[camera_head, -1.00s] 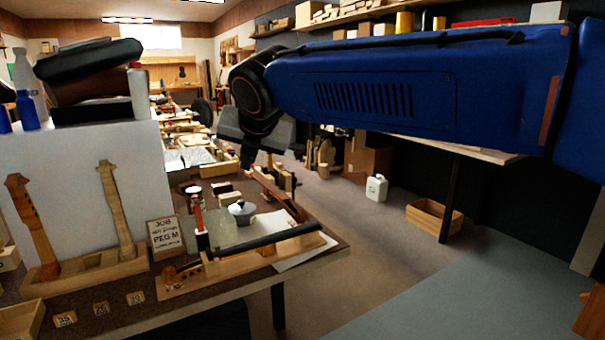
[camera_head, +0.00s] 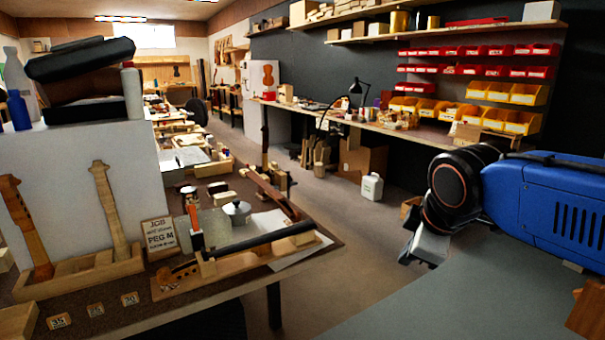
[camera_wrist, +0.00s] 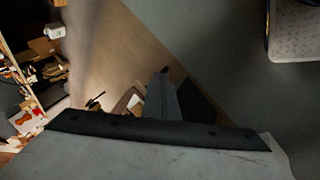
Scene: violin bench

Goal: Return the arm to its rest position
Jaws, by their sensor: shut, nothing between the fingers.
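My blue arm is at the right in the head view, and my gripper (camera_head: 408,256) hangs low at its end, over the grey surface edge and clear of the workbench. It is shut and empty. In the wrist view my gripper (camera_wrist: 163,75) shows as a narrow shut finger shape past the grey hand, with floor and grey surface beyond. The fingertips are small in the head view.
The workbench (camera_head: 95,300) at left holds a violin neck in a cradle (camera_head: 235,262), a job card (camera_head: 160,236) and necks in a wooden stand (camera_head: 80,276). A white jug (camera_head: 370,187) stands on the floor. Open floor lies between bench and arm.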

